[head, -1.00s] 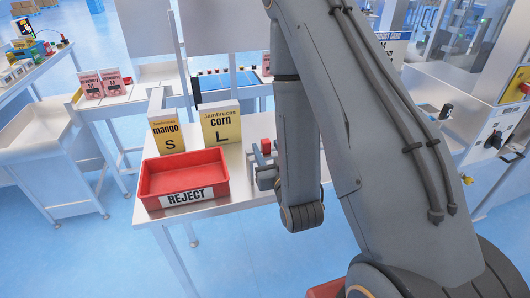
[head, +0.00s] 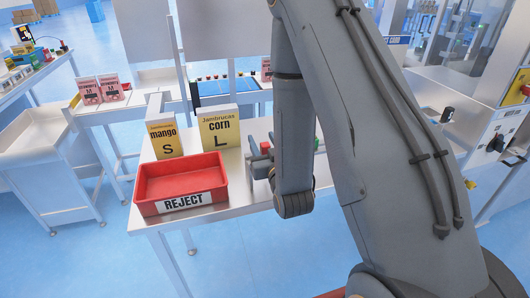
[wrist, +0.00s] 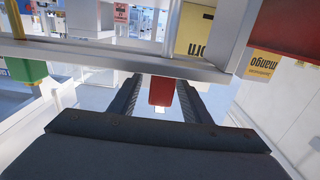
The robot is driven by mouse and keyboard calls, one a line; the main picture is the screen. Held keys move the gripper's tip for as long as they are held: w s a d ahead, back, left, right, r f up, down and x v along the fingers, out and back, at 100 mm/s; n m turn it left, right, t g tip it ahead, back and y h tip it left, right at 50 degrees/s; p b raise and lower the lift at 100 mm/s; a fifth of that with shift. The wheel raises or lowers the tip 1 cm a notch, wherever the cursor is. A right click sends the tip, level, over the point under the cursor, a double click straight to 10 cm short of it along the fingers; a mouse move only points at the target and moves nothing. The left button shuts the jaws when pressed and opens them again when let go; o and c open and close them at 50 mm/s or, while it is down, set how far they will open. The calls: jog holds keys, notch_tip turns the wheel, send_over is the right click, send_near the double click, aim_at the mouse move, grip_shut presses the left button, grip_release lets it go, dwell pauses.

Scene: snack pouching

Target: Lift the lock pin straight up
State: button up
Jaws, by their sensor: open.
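The lock pin appears to be the small red piece, seen in the wrist view (wrist: 161,90) between the two dark fingers of my gripper (wrist: 160,84). The fingers stand apart on either side of it, and I cannot tell whether either touches it.
A red REJECT bin (head: 157,208) stands at the table's left. Behind it are a mango pouch box (head: 165,139) and a corn pouch box (head: 219,130). A pale metal bar (wrist: 120,57) crosses the wrist view beyond the fingers.

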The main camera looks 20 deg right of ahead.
jog(key=shift+w, duration=0.6)
grip_shut()
jog(key=shift+r, duration=0.1)
notch_tip(320, 180, up, 18)
jog(key=b, duration=0.3)
dwell(0.7)
notch_tip(320, 180, up, 11)
jog(key=p, duration=0.7)
dwell(1.3)
jog(key=shift+f, duration=0.2)
